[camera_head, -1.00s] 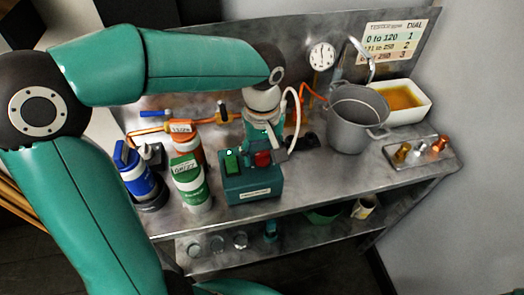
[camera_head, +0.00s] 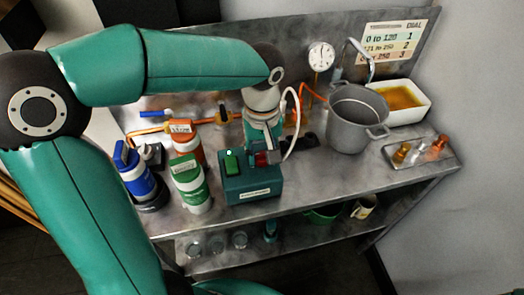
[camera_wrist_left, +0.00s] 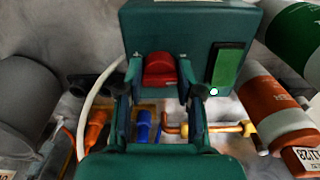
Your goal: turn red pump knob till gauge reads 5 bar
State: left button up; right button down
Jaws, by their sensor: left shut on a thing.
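The red pump knob (camera_head: 262,158) is on the teal pump box (camera_head: 252,190) on the steel bench, beside a green switch (camera_head: 231,164). My left gripper (camera_head: 262,150) reaches down over the box and is shut on the knob. In the left wrist view the red knob (camera_wrist_left: 159,70) sits between the two fingertips of my left gripper (camera_wrist_left: 159,68), against the box face. In the head view the gripper partly hides the knob. The round white gauge (camera_head: 321,56) stands at the back; its reading is too small to tell. My right gripper is not in view.
Green (camera_head: 191,185), orange (camera_head: 186,142) and blue (camera_head: 138,178) bottles stand left of the box. A grey pot (camera_head: 357,118) and a white basin (camera_head: 418,110) are at right. A white hose (camera_head: 296,120) arcs close to my left gripper.

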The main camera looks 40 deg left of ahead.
pick_arm(q)
jog(key=m, duration=0.7)
jog(key=shift+m+p, duration=0.3)
jog(key=shift+m, duration=0.1)
jog(key=m, duration=0.3)
jog(key=shift+r+m, duration=0.1)
jog(key=shift+m, duration=0.2)
jog(key=m+p, duration=0.1)
jog(key=m, duration=0.2)
jog(key=shift+m, duration=0.3)
jog(key=m, duration=0.3)
jog(key=shift+w+m+p, duration=0.1)
jog(key=shift+m+p, duration=0.2)
jog(key=m, duration=0.3)
jog(key=shift+m+p, duration=0.3)
jog(key=shift+p, duration=0.05)
jog(key=m, duration=0.3)
jog(key=shift+m+p, duration=0.3)
jog(key=shift+p, duration=0.1)
jog(key=shift+m+p, duration=0.45)
jog(key=shift+m, duration=1.25)
